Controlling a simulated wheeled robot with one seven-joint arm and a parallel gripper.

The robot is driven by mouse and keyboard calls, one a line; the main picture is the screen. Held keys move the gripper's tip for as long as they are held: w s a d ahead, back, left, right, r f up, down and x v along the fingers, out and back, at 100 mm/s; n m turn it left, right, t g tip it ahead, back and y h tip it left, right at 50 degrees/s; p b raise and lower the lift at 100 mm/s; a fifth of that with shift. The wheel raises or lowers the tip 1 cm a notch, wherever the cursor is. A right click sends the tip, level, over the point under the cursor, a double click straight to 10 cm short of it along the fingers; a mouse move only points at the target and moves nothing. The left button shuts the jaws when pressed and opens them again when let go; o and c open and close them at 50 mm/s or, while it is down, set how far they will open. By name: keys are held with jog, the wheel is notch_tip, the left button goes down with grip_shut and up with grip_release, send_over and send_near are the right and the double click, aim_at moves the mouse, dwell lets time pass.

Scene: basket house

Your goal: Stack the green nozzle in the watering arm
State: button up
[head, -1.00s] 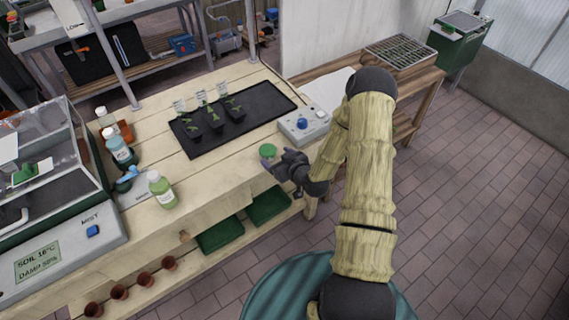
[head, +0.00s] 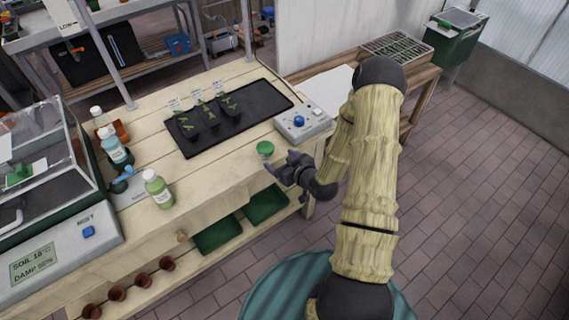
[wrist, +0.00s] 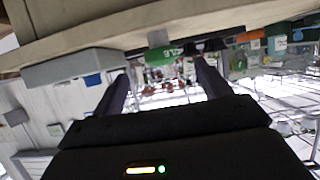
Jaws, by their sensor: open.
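A small round green-topped item (head: 265,149) stands on the front right part of the bench; I cannot tell whether it is the green nozzle. My gripper (head: 272,174) is open and empty at the bench's front edge, just below and right of that item in the head view, apart from it. I cannot make out the watering arm for certain. A blue spouted thing (head: 121,185) stands on the left of the bench.
A grey control box with a blue knob (head: 299,121) stands right of the green-topped item. Behind is a black tray (head: 262,96) with seedlings. Bottles, including a green one (head: 158,189), stand left. Green bins (head: 219,235) sit on the lower shelf. The bench's front middle is clear.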

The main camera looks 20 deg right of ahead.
jog(key=s+a+r+m+g+h, duration=0.1)
jog(key=s+r+g+h, duration=0.1)
jog(key=s+r+g, duration=0.3)
jog(key=s+a+r+m+g+h, duration=0.2)
jog(key=s+r+g, duration=0.3)
jog(key=s+r, duration=0.8)
jog(key=shift+s+a+r+m, duration=0.2)
jog(key=shift+s+r+m, duration=0.1)
jog(key=shift+s, duration=0.3)
jog(key=shift+c, duration=0.5)
